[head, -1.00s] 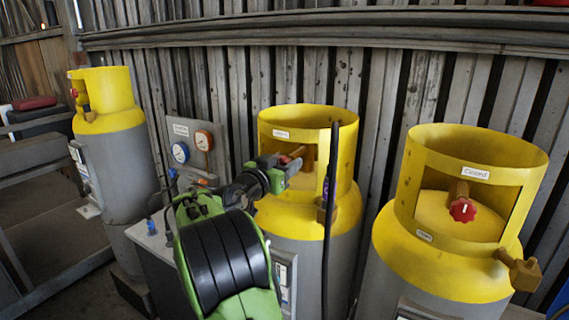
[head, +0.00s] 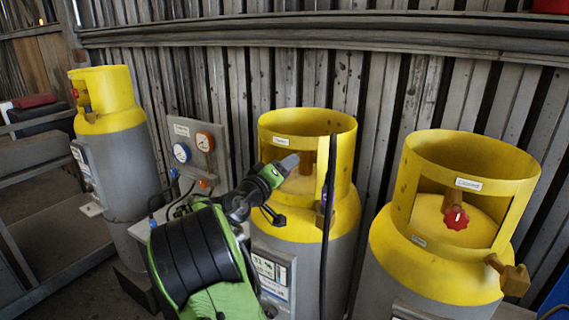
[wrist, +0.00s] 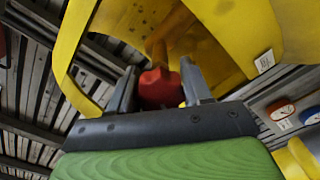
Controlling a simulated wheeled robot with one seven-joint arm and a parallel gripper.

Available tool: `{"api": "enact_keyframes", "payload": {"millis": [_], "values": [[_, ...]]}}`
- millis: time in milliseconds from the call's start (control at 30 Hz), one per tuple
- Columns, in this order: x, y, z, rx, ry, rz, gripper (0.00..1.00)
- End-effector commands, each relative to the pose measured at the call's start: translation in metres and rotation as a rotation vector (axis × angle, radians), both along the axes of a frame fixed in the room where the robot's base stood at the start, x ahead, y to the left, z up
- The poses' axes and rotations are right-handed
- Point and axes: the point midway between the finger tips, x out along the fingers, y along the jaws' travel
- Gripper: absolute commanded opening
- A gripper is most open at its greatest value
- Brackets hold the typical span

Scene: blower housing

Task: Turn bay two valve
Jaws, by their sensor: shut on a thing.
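The middle gas cylinder (head: 337,212) is grey with a yellow top and an open yellow collar. My gripper (head: 288,163) reaches into the collar's opening from the left. In the wrist view its two fingers (wrist: 158,70) stand either side of a red valve knob (wrist: 160,90) and are shut on it. The knob sits at the end of a brass-coloured stem (wrist: 162,45) under the yellow collar (wrist: 82,45). In the head view my gripper hides this knob. A black hose (head: 327,190) runs down the front of the middle cylinder.
A right cylinder (head: 385,240) has a red knob (head: 456,218) and a side outlet. A left cylinder (head: 125,165) stands farther back. A gauge panel (head: 183,131) is left of the middle cylinder. A slatted wall (head: 375,90) closes the back.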

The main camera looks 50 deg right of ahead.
Motion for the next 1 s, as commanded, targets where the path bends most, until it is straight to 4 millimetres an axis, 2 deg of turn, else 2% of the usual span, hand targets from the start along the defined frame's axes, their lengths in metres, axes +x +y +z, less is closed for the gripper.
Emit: {"api": "enact_keyframes", "payload": {"millis": [600,1000], "values": [[0.0,0.0003,0.0026,-0.047,0.558,0.001,0.18],[0.0004,0.0003,0.0009,-0.067,0.758,0.002,0.18]]}}
